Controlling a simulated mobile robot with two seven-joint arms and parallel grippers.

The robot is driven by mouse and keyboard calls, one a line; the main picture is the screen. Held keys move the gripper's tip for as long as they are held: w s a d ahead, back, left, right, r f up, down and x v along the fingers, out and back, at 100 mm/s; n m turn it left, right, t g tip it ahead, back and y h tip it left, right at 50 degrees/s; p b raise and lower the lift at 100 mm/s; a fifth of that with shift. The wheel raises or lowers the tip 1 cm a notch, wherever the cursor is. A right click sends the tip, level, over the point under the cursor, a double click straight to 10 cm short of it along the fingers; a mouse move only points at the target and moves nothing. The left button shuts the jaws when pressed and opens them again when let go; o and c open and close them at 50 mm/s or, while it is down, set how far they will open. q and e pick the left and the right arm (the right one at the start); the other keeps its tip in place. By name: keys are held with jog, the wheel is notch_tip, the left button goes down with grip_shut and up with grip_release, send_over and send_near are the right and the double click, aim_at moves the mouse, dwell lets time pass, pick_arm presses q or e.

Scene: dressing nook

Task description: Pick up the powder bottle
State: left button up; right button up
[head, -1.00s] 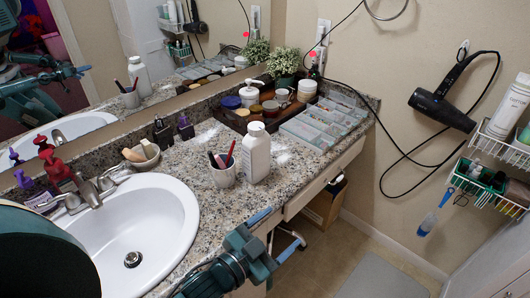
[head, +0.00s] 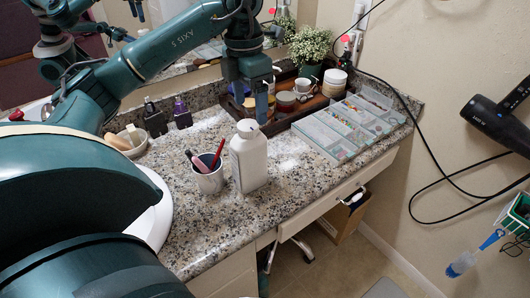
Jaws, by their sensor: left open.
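The powder bottle (head: 249,160) is a white bottle with a white cap, upright on the speckled granite counter (head: 205,236). It stands just right of a white cup (head: 208,176) with red, pink and dark sticks in it. My left gripper (head: 257,97) comes in from the left on its teal arm, fingers pointing down. It is open and appears above and behind the bottle's cap in the picture, apart from it. One finger partly hides the other. My right gripper is not in view.
A dark tray (head: 279,124) with jars stands behind the bottle, beside a potted plant (head: 309,48). A clear divided organizer (head: 345,130) lies to the right. Two dark bottles (head: 155,120) and a bowl (head: 131,144) stand left. The counter's front is bare.

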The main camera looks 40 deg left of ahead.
aim_at(246, 127)
pick_arm(q)
jog(key=shift+y, duration=0.3)
jog(key=f, duration=0.3)
jog(key=a+f+b, duration=0.1)
jog(key=f, duration=0.2)
jog(key=shift+a+f, duration=0.2)
jog(key=shift+f, duration=0.05)
jog(key=shift+w+f, duration=0.2)
jog(key=shift+f, duration=1.3)
jog(key=shift+w+f, duration=0.15)
jog(key=shift+f, duration=1.3)
jog(key=shift+c, duration=0.2)
jog(key=c, duration=1.6)
jog(key=shift+o, duration=0.2)
